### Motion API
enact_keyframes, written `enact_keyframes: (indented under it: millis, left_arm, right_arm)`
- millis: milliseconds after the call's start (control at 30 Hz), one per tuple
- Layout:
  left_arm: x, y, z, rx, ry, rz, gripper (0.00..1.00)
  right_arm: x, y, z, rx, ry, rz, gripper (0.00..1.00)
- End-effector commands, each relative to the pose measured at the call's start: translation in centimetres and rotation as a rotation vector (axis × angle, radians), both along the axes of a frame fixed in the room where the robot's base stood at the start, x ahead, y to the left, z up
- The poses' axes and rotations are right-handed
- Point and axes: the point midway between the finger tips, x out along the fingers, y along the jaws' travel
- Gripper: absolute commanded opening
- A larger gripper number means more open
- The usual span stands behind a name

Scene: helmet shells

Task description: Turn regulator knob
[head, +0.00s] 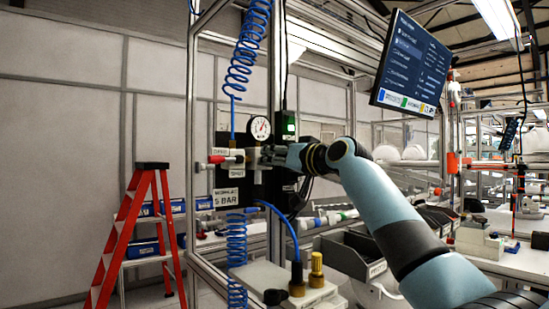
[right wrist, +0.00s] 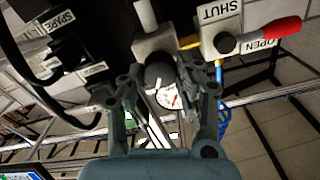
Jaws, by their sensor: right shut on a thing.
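The black regulator knob (right wrist: 159,72) sits on a pale metal body (right wrist: 160,40) in the right wrist view. My right gripper (right wrist: 165,84) is around the knob, with one finger on each side, and is shut on it. In the head view my right gripper (head: 271,156) reaches in from the right to the regulator panel and hides the knob. A round white pressure gauge (head: 259,128) with a red mark stands just above the gripper; it also shows beyond the knob in the right wrist view (right wrist: 170,98). My left gripper is not in view.
A red-handled valve (right wrist: 274,34) with SHUT and OPEN labels is beside the regulator. A 5 BAR sign (head: 227,197) hangs below. Blue coiled hoses (head: 245,50) run above and below the panel. A red stepladder (head: 135,235) stands left, and a monitor (head: 410,63) hangs upper right.

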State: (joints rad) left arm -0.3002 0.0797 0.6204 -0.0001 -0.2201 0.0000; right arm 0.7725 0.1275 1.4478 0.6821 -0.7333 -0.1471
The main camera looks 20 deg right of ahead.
Motion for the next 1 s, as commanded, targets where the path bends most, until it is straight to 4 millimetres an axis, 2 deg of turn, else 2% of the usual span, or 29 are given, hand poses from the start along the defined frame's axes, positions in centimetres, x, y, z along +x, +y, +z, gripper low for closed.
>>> enact_keyframes:
  millis: [367,400,567,867,1000]
  left_arm:
    - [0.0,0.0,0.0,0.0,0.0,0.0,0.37]
    - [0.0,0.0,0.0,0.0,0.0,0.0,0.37]
    - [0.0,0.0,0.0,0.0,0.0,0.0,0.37]
    - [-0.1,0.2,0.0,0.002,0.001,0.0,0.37]
    - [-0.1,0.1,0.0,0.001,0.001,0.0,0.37]
  right_arm:
    - [0.0,0.0,-0.1,0.005,0.002,0.0,0.02]
    - [0.0,0.0,-0.1,0.005,0.002,0.0,0.36]
    - [0.0,0.0,0.0,0.005,0.002,0.0,0.57]
    - [-0.2,-0.1,0.0,0.004,0.001,0.0,0.57]
    - [-1.6,-0.7,-0.1,0.003,0.0,-0.001,0.57]
